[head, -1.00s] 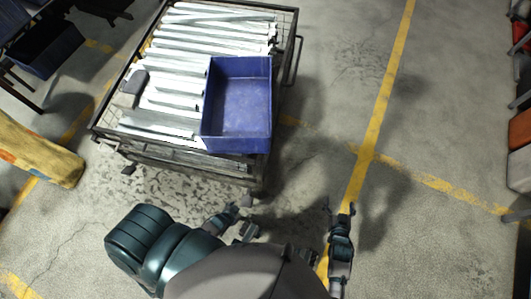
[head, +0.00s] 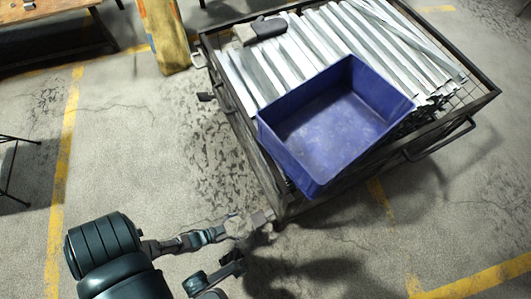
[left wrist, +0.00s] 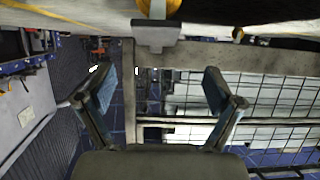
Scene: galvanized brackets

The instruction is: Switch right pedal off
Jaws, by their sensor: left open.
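A wheeled cart (head: 487,98) with a dark metal frame fills the upper right of the head view. In the left wrist view, a flat grey pedal (left wrist: 155,38) sticks out under a yellow caster (left wrist: 158,9), at top centre. My left gripper (head: 262,218) is by the cart's near lower corner in the head view. In the left wrist view its two fingers (left wrist: 153,88) are spread, with nothing between them. The pedal lies ahead of them, apart as far as I can tell. In the head view I cannot make out this pedal clearly. My right gripper cannot be made out.
A blue bin (head: 335,120) and several galvanized brackets (head: 330,35) lie on the cart. Another dark pedal (head: 206,97) shows at its far left side. A yellow beam (head: 163,35) and a wooden bench (head: 50,15) stand behind. The floor at left is mostly clear.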

